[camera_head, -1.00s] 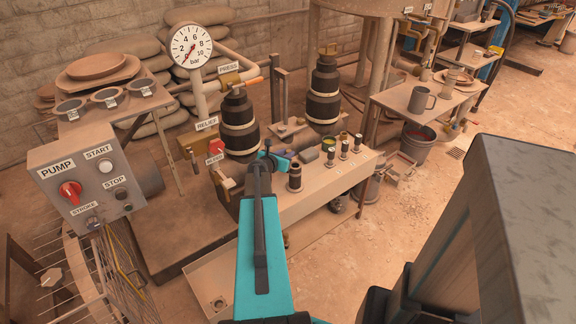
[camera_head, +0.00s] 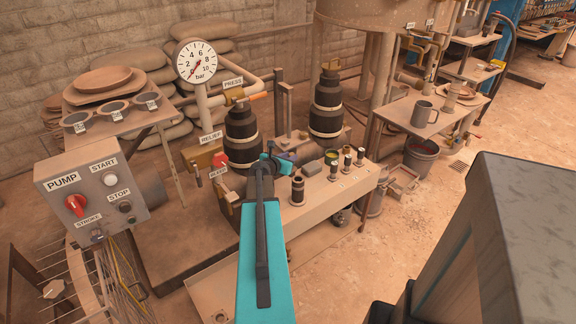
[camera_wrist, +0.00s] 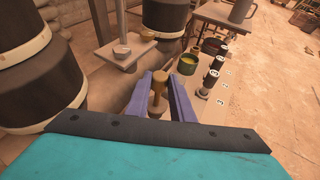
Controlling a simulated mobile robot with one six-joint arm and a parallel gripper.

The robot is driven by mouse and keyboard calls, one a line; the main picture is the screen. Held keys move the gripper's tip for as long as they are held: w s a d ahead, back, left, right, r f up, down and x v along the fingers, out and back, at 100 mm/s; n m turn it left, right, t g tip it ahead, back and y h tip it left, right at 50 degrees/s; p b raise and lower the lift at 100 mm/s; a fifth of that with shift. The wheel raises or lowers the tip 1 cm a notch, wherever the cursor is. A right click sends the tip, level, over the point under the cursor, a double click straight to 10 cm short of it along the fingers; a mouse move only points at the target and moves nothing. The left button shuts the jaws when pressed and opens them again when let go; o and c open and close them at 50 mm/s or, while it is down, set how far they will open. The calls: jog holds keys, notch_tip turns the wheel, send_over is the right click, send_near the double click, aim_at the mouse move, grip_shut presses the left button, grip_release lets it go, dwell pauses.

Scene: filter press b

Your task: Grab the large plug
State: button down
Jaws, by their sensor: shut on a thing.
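In the wrist view, my gripper (camera_wrist: 162,84) has its two purple fingers shut around a brass-coloured plug (camera_wrist: 157,97) with a knob-like upper end. Its lower part is partly hidden between the fingers. In the head view, my gripper (camera_head: 284,158) is over the left end of the pale bench, at the end of my teal arm. The held plug cannot be made out there. I cannot tell whether it is clear of the bench. A dark ringed cylinder (camera_head: 298,189) stands upright on the bench, just right of my gripper.
Several small dark pieces, including one (camera_head: 333,172), stand along the pale bench beside number labels. Large black-and-cream cylinders (camera_head: 243,138) stand close behind my gripper. The pump box (camera_head: 92,190) is at left; open floor is at right.

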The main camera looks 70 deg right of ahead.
jog(key=w+a+r+p, duration=0.1)
jog(key=a+p, duration=0.5)
jog(key=a, duration=1.1)
jog(key=shift+w+a+r+p, duration=0.3)
jog(key=shift+a+r+p, duration=0.05)
jog(key=shift+a, duration=0.05)
jog(key=shift+f, duration=0.1)
